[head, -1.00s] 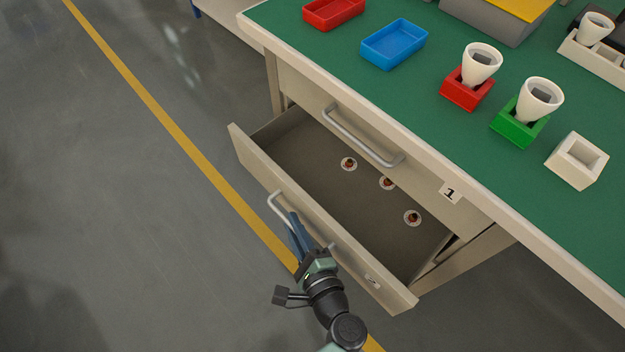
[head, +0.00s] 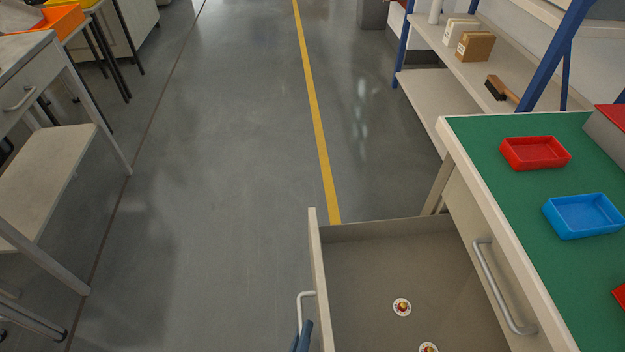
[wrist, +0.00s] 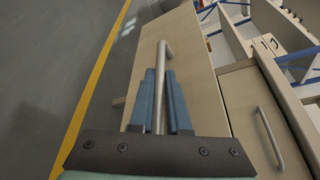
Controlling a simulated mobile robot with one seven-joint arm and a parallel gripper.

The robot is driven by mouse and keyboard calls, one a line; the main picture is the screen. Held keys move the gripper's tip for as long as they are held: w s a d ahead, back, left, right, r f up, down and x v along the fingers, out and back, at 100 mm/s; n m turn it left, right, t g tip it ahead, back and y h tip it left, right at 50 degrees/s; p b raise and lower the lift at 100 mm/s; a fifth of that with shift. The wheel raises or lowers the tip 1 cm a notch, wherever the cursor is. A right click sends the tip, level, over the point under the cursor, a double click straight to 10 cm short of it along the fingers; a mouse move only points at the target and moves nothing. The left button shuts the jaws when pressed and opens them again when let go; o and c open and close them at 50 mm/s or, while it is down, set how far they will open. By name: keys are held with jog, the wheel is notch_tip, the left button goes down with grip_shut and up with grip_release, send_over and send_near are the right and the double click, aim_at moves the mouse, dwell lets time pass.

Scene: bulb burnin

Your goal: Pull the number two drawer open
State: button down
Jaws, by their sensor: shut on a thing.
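The lower drawer (head: 314,255) stands well open below the green-topped bench. Its number label is out of the head view now. Its grey bar handle (head: 300,312) is at the left of the drawer front in the head view. My gripper (wrist: 160,100) is shut on this handle (wrist: 161,62), with a blue finger on each side of the bar. In the head view only the blue tip of my gripper (head: 303,338) shows at the bottom edge. Inside the drawer lie small round white pieces with red and yellow centres (head: 402,307).
The closed upper drawer has its own grey handle (head: 503,290). A red tray (head: 535,152) and a blue tray (head: 585,215) sit on the bench top. A shelf rack (head: 425,95) stands behind. A grey table (head: 40,180) is at left; the floor between is clear.

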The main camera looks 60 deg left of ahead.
jog(key=c, duration=0.9)
grip_release()
jog(key=p+v, duration=0.2)
jog(key=v, duration=1.1)
jog(key=shift+r, duration=0.1)
